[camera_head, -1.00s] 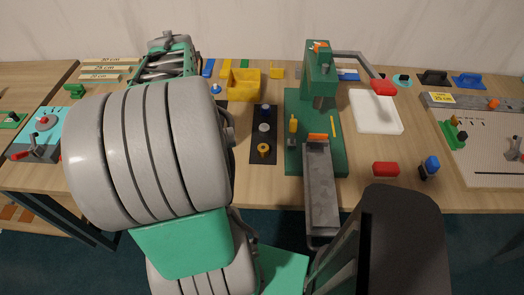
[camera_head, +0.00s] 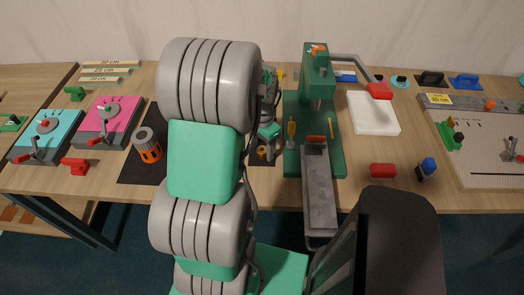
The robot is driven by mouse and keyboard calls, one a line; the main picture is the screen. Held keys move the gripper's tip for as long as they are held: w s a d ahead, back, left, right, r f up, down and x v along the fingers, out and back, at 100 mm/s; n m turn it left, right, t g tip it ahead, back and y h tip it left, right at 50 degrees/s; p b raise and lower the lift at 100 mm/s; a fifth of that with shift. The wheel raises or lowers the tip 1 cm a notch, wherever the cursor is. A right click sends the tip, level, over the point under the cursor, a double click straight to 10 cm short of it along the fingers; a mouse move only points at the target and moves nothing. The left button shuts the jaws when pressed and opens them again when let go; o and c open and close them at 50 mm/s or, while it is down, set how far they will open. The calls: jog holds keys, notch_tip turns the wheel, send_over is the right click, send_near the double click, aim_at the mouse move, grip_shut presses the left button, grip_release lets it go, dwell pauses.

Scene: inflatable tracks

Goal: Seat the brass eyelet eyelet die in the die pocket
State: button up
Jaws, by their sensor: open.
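The brass eyelet die (camera_head: 262,151) is a small orange-gold ring on a black mat, left of the green press (camera_head: 294,160). My gripper (camera_head: 268,142) hangs just above or around it, mostly behind my own arm. Its jaws are open, but the fingertips are too small and covered to tell whether they touch the die. The press has a ram over its base and a grey trough in front. An orange mark shows at the trough's rear end, below the ram. I cannot make out the die pocket itself.
A white tray (camera_head: 373,113) and a red block (camera_head: 383,170) are right of the press. Pink (camera_head: 112,115) and teal (camera_head: 50,127) fixtures are at left. A grey-orange cylinder (camera_head: 147,145) stands on a dark mat. My arm hides the table's middle-left.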

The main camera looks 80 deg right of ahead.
jog(key=shift+c, duration=0.6)
grip_shut()
